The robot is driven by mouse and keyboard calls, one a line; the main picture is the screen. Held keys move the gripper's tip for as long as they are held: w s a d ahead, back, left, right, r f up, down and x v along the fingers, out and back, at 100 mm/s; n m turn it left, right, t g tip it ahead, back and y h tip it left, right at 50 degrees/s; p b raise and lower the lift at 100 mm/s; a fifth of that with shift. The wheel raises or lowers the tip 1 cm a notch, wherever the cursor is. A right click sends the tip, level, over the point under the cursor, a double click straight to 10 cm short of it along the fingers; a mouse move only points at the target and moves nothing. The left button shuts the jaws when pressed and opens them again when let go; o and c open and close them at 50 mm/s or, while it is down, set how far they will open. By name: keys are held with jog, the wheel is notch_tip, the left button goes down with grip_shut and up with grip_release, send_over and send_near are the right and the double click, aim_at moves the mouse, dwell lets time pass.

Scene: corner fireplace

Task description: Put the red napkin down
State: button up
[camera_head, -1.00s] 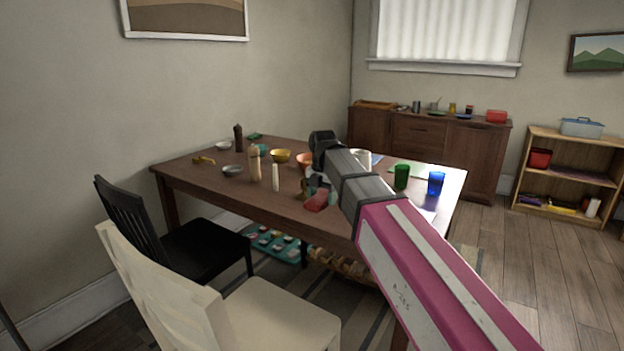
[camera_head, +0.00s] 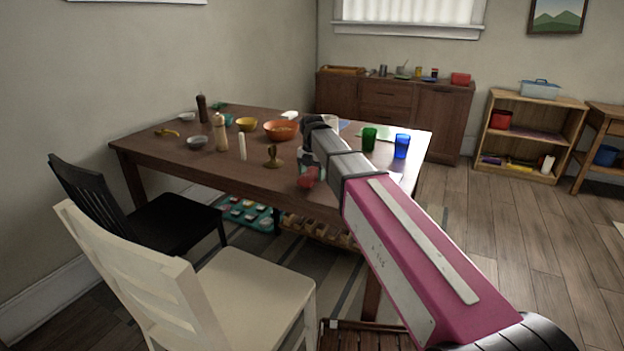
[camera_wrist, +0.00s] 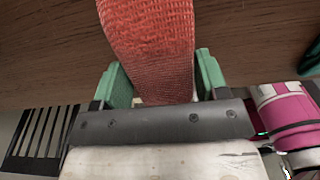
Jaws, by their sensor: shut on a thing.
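The red napkin (camera_wrist: 150,45) fills the upper middle of the wrist view, between the two green fingers of my gripper (camera_wrist: 158,85). My gripper is shut on it. In the head view the napkin (camera_head: 308,177) shows as a small red patch below my arm at the near edge of the dining table (camera_head: 205,158). My gripper (camera_head: 311,168) is mostly hidden there by the arm. The brown tabletop lies behind the napkin in the wrist view; I cannot tell whether the napkin touches it.
Near the napkin stand a brown candle holder (camera_head: 273,157), a white candle (camera_head: 242,146) and an orange bowl (camera_head: 281,130). A green cup (camera_head: 369,138) and a blue cup (camera_head: 401,146) stand right of my arm. A cream chair (camera_head: 250,290) and black chair (camera_head: 170,225) stand at the near side.

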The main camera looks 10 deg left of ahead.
aim_at(312, 172)
jog(key=shift+f, duration=1.1)
jog(key=shift+f, duration=0.1)
jog(key=o, duration=0.9)
notch_tip(312, 172, up, 12)
jog(key=shift+r, duration=0.1)
